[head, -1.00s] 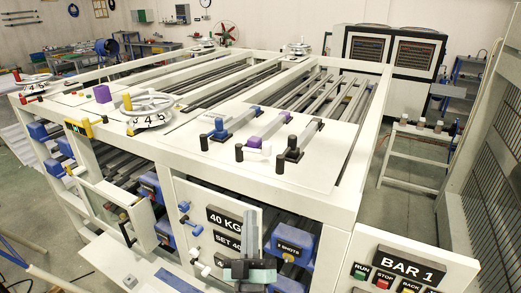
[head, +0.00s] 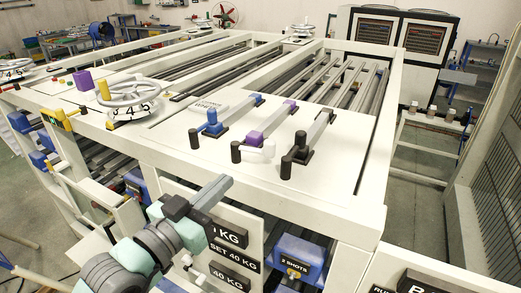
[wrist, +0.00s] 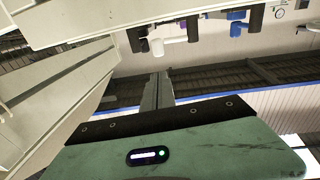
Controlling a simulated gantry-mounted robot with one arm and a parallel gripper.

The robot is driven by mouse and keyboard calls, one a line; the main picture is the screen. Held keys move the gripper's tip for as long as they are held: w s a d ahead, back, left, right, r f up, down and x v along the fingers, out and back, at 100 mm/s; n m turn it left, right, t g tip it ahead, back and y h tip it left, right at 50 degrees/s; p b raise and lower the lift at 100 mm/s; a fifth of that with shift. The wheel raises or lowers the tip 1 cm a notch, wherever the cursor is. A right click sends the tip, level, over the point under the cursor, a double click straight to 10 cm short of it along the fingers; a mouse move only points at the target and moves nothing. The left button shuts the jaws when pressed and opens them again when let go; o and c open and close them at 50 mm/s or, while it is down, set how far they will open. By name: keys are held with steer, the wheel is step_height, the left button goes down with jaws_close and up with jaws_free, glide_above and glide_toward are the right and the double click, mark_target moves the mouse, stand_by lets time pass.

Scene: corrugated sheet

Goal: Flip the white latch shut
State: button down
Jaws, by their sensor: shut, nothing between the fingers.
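The white latch (head: 268,148) shows on the machine's flat top panel, a short white handle beside the purple block (head: 253,138) and close to a black post (head: 237,152). What looks like the same white handle (wrist: 157,46) is at the upper middle of the wrist view, beside black posts. My gripper (head: 224,186) is shut and empty, in front of and below the top panel's front edge, left of and apart from the latch. Its narrow grey fingers (wrist: 158,90) are together in the wrist view, below the white handle in the picture.
A blue-gripped lever (head: 211,122) and a black-gripped lever (head: 299,142) flank the latch. A white handwheel (head: 135,92) stands to the left. Weight signs (head: 232,255) and a blue box (head: 298,257) are below on the front side.

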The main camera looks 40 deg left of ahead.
mark_target(267, 149)
steer(key=shift+s+d+f+m+g, duration=0.1)
steer(key=shift+s+f+m+g, duration=0.1)
steer(key=shift+f+m+g, duration=0.15)
steer(key=p+x, duration=0.2)
steer(key=x, duration=0.4)
steer(key=p+x, duration=0.2)
steer(key=x, duration=0.5)
steer(key=shift+d+r, duration=0.1)
steer(key=shift+r, duration=0.15)
steer(key=shift+w+f+p, duration=0.15)
steer(key=shift+w+p, duration=0.2)
steer(key=shift+w, duration=0.2)
steer(key=shift+w, duration=0.1)
